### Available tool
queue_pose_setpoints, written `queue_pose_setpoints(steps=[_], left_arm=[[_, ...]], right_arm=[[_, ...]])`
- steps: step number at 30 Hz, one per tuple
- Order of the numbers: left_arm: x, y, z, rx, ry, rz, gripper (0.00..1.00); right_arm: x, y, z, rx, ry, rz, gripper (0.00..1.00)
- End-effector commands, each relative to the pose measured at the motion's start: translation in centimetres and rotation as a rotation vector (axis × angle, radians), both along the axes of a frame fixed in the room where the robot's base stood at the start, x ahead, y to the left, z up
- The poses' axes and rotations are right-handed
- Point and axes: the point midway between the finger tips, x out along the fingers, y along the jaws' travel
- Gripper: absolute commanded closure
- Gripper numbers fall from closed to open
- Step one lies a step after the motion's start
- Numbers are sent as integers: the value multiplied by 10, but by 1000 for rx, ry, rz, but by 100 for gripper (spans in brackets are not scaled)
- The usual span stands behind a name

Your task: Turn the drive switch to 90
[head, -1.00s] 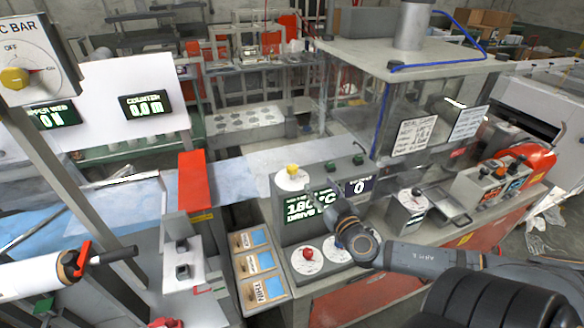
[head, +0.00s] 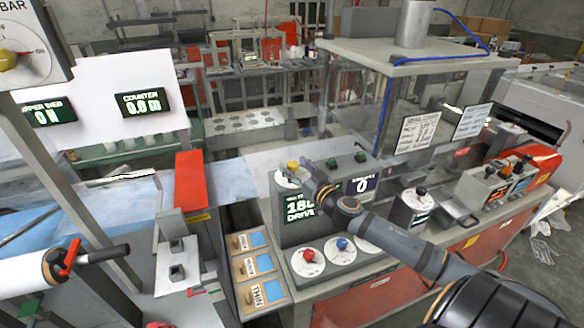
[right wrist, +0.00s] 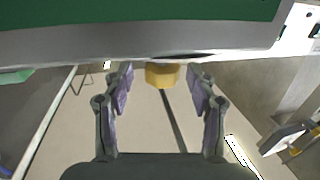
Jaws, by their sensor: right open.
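The grey control box (head: 292,228) carries a yellow knob (head: 293,166) on a white dial at its top left. A lit green display below it reads 180 and DRIVE, with its right part hidden by my arm. My right gripper (head: 305,167) is beside the yellow knob in the head view. In the right wrist view the open fingers (right wrist: 160,88) stand either side of a yellow knob (right wrist: 162,74), with a gap at each side. The dial's marks are too small to read. My left gripper is not in view.
A red knob (head: 309,255) and a blue knob (head: 341,244) sit lower on the box. Two dark green buttons (head: 360,157) are along its top right. Glass guarding (head: 420,133) stands behind right. Sample cards (head: 252,264) lie at left.

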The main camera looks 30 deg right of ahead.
Motion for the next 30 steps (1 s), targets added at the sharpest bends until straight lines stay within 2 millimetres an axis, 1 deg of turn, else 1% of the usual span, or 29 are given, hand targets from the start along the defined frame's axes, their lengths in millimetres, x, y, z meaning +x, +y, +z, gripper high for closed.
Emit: queue_pose_setpoints(steps=[1,5,10,17,18,30], left_arm=[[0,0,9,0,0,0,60],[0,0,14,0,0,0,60],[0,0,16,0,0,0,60],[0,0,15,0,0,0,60],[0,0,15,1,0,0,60],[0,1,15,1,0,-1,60]], right_arm=[[5,-1,6,6,-1,-4,42],[13,0,4,4,-1,-1,42],[19,2,3,2,-4,4,42],[19,2,2,-2,-4,4,42],[19,2,2,-2,-4,4,44],[19,2,2,-2,-3,4,98]])
